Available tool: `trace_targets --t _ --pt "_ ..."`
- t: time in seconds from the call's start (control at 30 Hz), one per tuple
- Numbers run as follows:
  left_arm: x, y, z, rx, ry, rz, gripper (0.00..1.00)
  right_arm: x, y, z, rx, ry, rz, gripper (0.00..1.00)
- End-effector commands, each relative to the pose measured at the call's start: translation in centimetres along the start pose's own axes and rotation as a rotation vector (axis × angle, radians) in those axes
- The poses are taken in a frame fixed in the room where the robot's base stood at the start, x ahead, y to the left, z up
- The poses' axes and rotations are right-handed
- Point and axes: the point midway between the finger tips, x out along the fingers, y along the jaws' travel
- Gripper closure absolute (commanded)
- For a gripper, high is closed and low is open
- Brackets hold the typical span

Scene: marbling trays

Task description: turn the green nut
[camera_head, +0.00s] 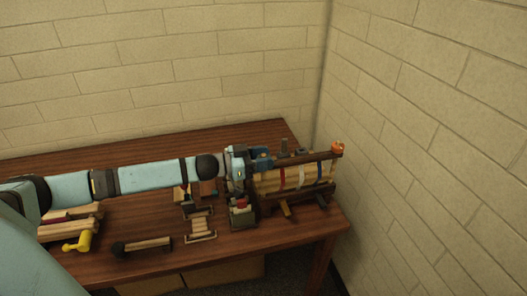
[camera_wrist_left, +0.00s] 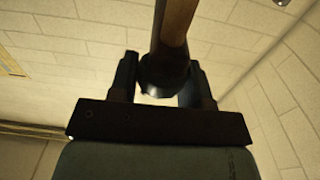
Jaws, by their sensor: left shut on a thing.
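I cannot make out a green nut in either view. My left arm reaches in from the left over the table, and my left gripper (camera_head: 254,164) is at the left end of a wooden rack (camera_head: 298,178) with red, white and blue bands. In the left wrist view the gripper (camera_wrist_left: 162,88) is shut on the dark end of a brown bar (camera_wrist_left: 174,35), with one finger on each side. What this bar belongs to is hidden in the head view. My right gripper is not in view.
The wooden table (camera_head: 225,252) also holds a yellow mallet (camera_head: 78,243), a dark-headed mallet (camera_head: 142,245), a small wooden rack (camera_head: 200,228) and a red piece (camera_head: 241,203) on a dark stand. An orange piece (camera_head: 338,147) tops the banded rack. Brick walls stand behind and right.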

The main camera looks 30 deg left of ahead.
Motion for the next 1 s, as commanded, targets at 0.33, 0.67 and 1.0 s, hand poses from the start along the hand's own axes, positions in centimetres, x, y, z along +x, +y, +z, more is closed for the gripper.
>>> trace_targets --t 0.33,0.67,1.0 --pt "0.07 -0.18 -0.05 0.003 -0.001 0.290 0.80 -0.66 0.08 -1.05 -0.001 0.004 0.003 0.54" --pt "0.08 -0.01 0.10 0.001 0.000 0.457 0.80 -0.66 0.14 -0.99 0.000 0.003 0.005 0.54" --pt "0.06 0.12 0.17 -0.001 -0.001 0.505 0.80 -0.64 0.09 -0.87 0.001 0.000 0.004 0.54"
